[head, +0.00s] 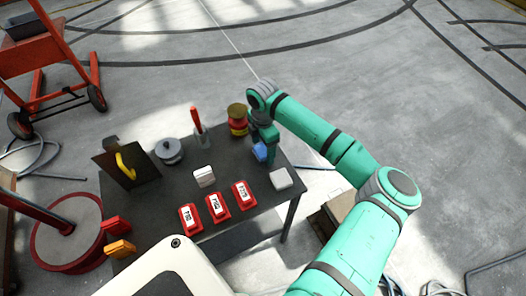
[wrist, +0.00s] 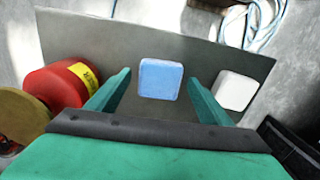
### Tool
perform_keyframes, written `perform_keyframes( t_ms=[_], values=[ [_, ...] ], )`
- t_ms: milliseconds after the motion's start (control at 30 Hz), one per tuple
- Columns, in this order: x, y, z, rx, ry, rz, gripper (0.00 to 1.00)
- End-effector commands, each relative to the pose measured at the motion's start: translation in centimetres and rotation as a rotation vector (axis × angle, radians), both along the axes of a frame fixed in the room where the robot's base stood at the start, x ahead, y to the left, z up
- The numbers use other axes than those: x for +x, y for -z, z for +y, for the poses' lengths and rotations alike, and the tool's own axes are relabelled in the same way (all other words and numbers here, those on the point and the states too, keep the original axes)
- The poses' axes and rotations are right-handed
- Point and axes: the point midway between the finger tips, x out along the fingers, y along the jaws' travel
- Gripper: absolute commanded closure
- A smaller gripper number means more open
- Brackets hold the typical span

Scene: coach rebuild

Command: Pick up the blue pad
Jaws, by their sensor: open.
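The blue pad (head: 260,152) is on the dark table (head: 235,215) near its right side, partly hidden by my gripper in the head view. In the wrist view the blue pad (wrist: 160,79) shows whole, a rounded light-blue block. My gripper (head: 265,139) is over the pad, pointing down. In the wrist view the two green fingers of my gripper (wrist: 159,74) stand apart, one on each side of the pad, with gaps on both sides. I cannot tell how far above the table the fingertips are.
A white pad (head: 281,179) lies right of the blue one, another white block (head: 204,176) left. A red and yellow can (head: 238,118) stands close behind my gripper. Three red labelled blocks (head: 217,206) line the front. A grey pot (head: 169,151) stands farther left.

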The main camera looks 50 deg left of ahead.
Motion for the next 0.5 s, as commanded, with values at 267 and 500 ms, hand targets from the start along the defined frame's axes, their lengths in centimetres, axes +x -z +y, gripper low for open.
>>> perform_keyframes(
  t_ms=[267, 500],
  values=[
    [-0.04, -0.03, 0.05, 0.0, -0.001, 0.0, 0.7],
    [-0.04, -0.07, 0.06, 0.0, -0.001, 0.0, 0.7]
  ],
)
